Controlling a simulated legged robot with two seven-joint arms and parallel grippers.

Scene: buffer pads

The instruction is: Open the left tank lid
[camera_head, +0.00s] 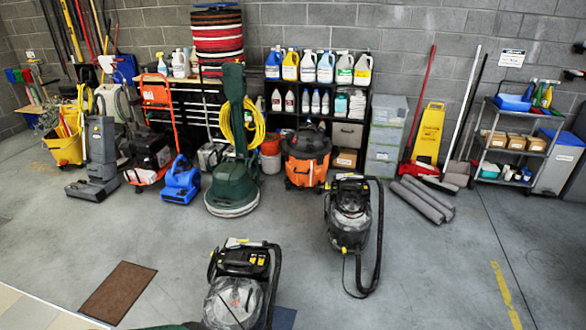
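Two black wheeled cleaning machines with hoses stand on the grey floor. The nearer one (246,262) is at the bottom centre, cut off by the lower edge, with a clear, rounded tank part (233,303) on its front. The other one (350,215) stands farther back to the right, with a dark hose looping down its right side. Both tops look closed, but the lids are too small to make out clearly. Neither of my grippers is in view.
A green floor buffer (232,190) with a yellow cord, an orange-and-black vacuum (306,158) and a blue blower (181,181) stand before shelves of bottles. Grey rolls (422,200) lie on the floor. A brown mat (118,292) lies at lower left. The right foreground is clear.

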